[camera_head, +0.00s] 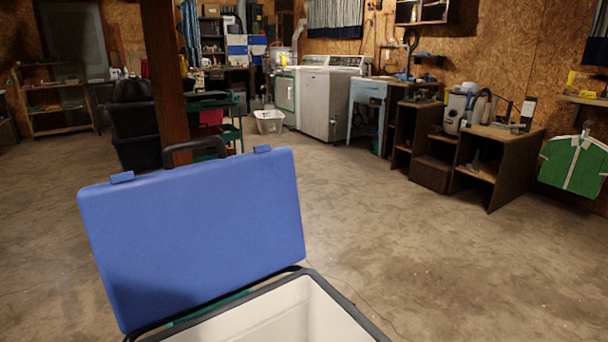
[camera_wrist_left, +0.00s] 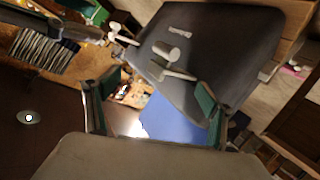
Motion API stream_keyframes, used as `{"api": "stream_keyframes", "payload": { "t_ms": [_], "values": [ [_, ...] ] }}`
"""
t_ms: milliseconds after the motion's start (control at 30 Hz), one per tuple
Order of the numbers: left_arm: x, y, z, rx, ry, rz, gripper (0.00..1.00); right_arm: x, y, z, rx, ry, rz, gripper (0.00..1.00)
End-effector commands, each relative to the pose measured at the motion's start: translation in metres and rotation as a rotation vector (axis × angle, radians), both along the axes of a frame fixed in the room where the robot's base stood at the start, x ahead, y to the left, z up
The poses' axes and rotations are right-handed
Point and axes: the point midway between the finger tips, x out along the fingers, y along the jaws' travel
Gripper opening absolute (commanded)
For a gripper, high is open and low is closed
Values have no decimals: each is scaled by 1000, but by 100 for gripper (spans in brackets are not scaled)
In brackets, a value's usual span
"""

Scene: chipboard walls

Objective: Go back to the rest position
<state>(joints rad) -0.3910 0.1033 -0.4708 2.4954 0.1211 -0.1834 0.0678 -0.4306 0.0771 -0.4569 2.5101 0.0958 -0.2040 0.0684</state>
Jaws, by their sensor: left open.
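My left gripper (camera_wrist_left: 155,88) shows only in the left wrist view. Its two green-padded fingers stand wide apart, with nothing held between them. My right gripper is in neither view. In the head view, a cooler box stands right in front of me with its blue lid (camera_head: 200,225) raised. The visible part of its white interior (camera_head: 290,315) looks empty; its lower part is cut off by the frame. A blue surface (camera_wrist_left: 172,120) shows beyond the fingers in the wrist view; I cannot tell what it is.
The concrete floor (camera_head: 430,260) is open to the right of the cooler. A wooden post (camera_head: 165,75) stands behind it. Dark wooden shelves (camera_head: 500,160) line the right wall.

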Motion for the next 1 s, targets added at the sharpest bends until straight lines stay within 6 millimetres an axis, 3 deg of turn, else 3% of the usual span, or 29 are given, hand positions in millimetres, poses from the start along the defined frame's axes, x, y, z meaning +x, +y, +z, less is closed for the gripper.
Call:
{"api": "stream_keyframes", "payload": {
  "t_ms": [33, 100, 467, 700, 1000],
  "values": [
    [-13, 10, -18, 33, 64, 25, 82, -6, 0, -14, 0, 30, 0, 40],
    [-7, 10, -2, 68, 22, 9, 82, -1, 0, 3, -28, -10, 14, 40],
    [3, 25, 33, 259, -76, -49, 82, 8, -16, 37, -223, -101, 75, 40],
    [6, 53, 48, 412, -83, -67, 82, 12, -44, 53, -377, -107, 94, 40],
    [-12, 100, 42, 578, 7, -88, 82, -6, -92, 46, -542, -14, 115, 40]
  ]
}}
